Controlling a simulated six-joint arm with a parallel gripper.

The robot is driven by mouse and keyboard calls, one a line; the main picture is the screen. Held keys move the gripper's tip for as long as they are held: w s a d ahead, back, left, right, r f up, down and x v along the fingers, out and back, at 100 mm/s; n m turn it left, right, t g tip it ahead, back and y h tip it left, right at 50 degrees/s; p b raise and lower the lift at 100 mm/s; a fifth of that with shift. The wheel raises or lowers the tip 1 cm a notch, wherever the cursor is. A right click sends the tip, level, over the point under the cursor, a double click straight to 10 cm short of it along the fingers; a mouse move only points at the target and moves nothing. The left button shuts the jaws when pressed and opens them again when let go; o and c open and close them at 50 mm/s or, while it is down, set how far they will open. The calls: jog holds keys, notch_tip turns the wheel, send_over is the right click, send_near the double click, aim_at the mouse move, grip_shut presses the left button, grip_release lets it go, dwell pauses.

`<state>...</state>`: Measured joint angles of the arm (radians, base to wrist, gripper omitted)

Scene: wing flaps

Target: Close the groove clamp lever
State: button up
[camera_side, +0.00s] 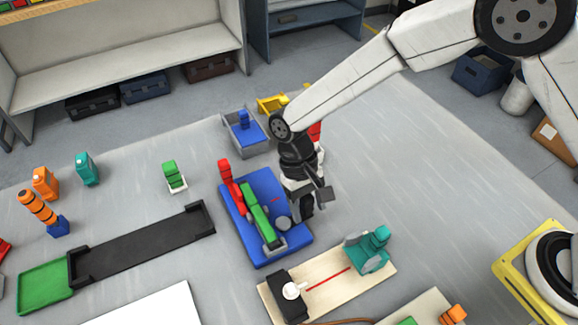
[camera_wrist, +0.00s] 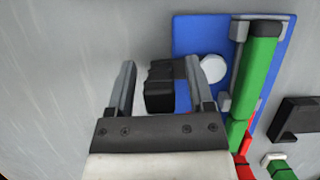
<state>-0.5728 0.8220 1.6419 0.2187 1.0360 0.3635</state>
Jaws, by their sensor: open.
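The groove clamp is a blue plate (camera_side: 295,243) with a green bar (camera_side: 258,220) lying along its grey groove. A round grey hub (camera_side: 283,223) sits beside the bar, and a black lever grip (camera_side: 307,208) shows near it at the plate's edge. My gripper (camera_side: 305,192) is low at that edge, pointing down. In the wrist view my gripper (camera_wrist: 159,64) is open, with the black grip (camera_wrist: 158,88) between its fingers. The round hub (camera_wrist: 213,68) is just right of the right finger, which hides the link between them. I cannot tell whether either finger touches the grip.
A wooden board (camera_side: 330,285) with a teal clamp (camera_side: 372,248) lies close in front. A grey bin (camera_side: 245,145) stands behind. The table right of my gripper is clear.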

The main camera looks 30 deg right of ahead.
jog(key=v, duration=0.7)
jog(key=shift+r, duration=0.4)
jog(key=shift+w, duration=0.15)
jog(key=s+d+r+t, duration=0.1)
jog(key=s+d+t, duration=0.2)
jog(key=d, duration=1)
jog(key=s+d+r+t, duration=0.1)
jog(key=s+d+t, duration=0.3)
jog(key=d, duration=0.9)
jog(key=shift+s+m, duration=0.4)
jog(key=shift+s, duration=0.7)
